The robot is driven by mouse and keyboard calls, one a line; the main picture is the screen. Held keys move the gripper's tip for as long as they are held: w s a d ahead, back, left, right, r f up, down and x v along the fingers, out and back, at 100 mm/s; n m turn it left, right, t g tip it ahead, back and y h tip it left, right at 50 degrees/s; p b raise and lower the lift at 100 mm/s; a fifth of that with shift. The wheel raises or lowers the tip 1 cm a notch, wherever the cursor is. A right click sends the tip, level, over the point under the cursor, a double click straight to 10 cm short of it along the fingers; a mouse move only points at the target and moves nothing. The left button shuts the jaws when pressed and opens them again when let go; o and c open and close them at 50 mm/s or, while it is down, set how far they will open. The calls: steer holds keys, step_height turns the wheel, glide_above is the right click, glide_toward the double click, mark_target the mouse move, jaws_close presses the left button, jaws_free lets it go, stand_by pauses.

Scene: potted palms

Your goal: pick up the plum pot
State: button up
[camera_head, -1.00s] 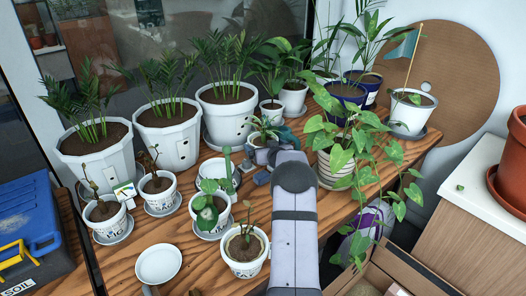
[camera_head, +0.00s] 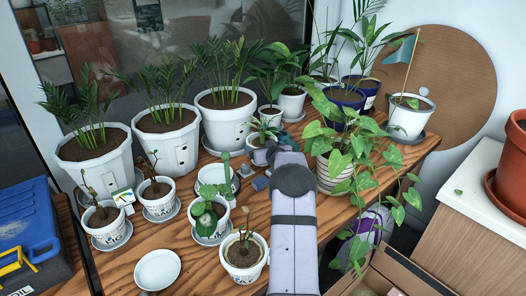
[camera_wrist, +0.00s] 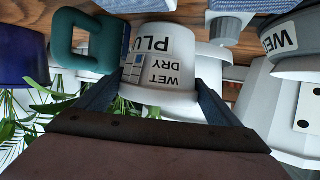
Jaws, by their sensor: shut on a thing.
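The plum pot (camera_wrist: 160,62) is a small white pot. In the wrist view it appears upside down, with "PLU" and "WET DRY" lettering on its side. My gripper (camera_wrist: 157,100) has one finger on each side of it and is shut on it. In the head view the pot (camera_head: 259,157) is small and holds a leafy plant, in the middle of the table beside my arm. My gripper is largely hidden there behind my own arm. I cannot tell whether the pot touches the table.
Other white pots, a trailing plant's striped pot (camera_head: 333,177) and large palm pots (camera_head: 228,125) crowd around. An empty white saucer (camera_head: 158,268) lies at the front of the wooden table.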

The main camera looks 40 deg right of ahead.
step_height(320, 180, up, 8)
steer(key=shift+r+p, duration=0.1)
steer(key=shift+p, duration=1.15)
